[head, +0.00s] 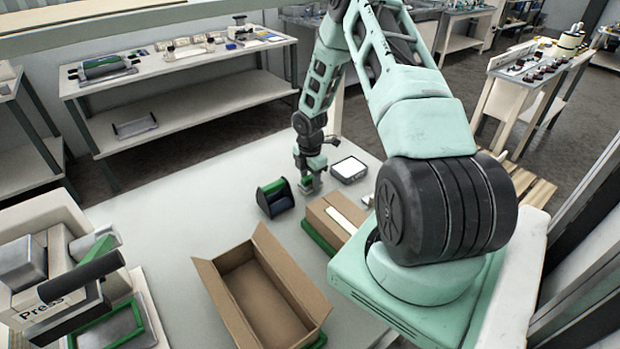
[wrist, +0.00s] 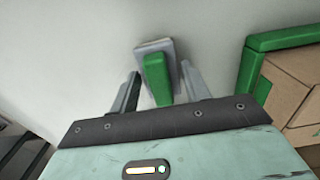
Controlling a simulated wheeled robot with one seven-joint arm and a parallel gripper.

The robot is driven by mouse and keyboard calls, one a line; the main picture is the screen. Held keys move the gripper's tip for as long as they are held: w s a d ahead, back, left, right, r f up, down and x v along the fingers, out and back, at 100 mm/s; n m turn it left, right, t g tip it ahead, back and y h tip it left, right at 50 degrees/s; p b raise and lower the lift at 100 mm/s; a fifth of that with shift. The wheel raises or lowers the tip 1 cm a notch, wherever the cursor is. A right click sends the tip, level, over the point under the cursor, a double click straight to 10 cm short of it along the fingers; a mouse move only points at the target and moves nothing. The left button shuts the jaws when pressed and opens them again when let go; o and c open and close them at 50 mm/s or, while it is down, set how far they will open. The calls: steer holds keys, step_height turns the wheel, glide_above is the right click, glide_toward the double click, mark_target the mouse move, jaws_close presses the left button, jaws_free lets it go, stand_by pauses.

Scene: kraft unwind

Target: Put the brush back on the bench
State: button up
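The brush, with a green handle (wrist: 157,80) and a grey head, shows between my fingers in the wrist view. In the head view only a small part of the brush (head: 306,181) shows below my gripper (head: 308,186). My gripper (wrist: 160,92) points down at the pale bench (head: 180,215) with its fingers apart, one on each side of the handle. A gap shows between each finger and the handle. The brush is at or close to the bench top; I cannot tell whether it touches.
A white-topped device (head: 348,169) is to the right. A closed carton (head: 333,220) and an open carton (head: 262,292) stand nearer. A press (head: 62,285) is at left. The bench's left middle is clear.

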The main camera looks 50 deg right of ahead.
mark_target(310, 176)
steer(key=shift+o, duration=0.9)
steer(key=shift+r, duration=0.1)
step_height(310, 176, up, 12)
steer(key=b, duration=0.1)
steer(key=shift+b, duration=0.4)
